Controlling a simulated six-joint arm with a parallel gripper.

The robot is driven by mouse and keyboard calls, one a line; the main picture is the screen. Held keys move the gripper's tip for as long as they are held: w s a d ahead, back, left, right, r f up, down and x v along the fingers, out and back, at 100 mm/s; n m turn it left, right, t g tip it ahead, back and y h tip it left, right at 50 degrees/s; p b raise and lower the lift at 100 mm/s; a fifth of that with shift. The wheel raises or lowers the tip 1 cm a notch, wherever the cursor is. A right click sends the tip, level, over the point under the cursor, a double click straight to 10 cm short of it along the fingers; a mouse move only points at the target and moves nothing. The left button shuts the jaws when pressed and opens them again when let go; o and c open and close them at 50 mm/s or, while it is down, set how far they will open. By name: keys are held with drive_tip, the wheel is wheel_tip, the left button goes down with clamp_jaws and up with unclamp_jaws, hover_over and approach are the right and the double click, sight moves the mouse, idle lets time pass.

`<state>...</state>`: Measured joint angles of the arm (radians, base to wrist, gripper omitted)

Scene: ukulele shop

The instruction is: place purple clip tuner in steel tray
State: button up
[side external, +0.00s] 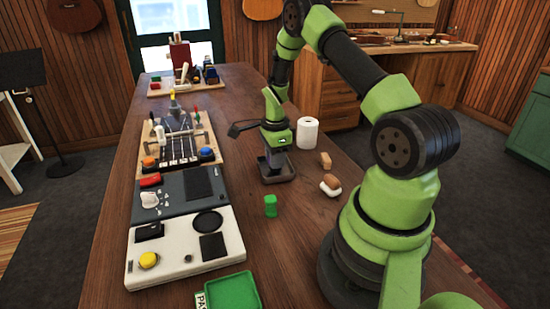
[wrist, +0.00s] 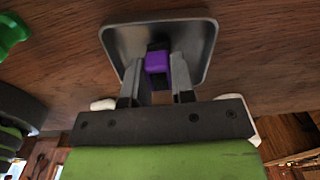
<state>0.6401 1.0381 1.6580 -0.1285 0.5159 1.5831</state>
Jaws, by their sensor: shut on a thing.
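The purple clip tuner (wrist: 157,62) is between my gripper's fingers (wrist: 158,75) in the wrist view, and the fingers are shut on it. The steel tray (wrist: 197,40) is a dark grey square tray with rounded corners, and it lies behind the tuner and fingertips in that view. In the side view my gripper (side external: 274,165) points down over the tray (side external: 279,180), with its fingers low at the tray. The tuner cannot be made out in the side view. I cannot tell whether the tuner touches the tray floor.
A green object (side external: 271,206) stands in front of the tray. A white roll (side external: 308,133) stands behind it to the right, and small brown and white items (side external: 330,186) lie right. Panels with knobs (side external: 185,247) line the left. A green tray (side external: 233,291) is at the front.

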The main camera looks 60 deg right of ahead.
drive_tip(key=shift+f, duration=0.2)
drive_tip(key=o, duration=0.9)
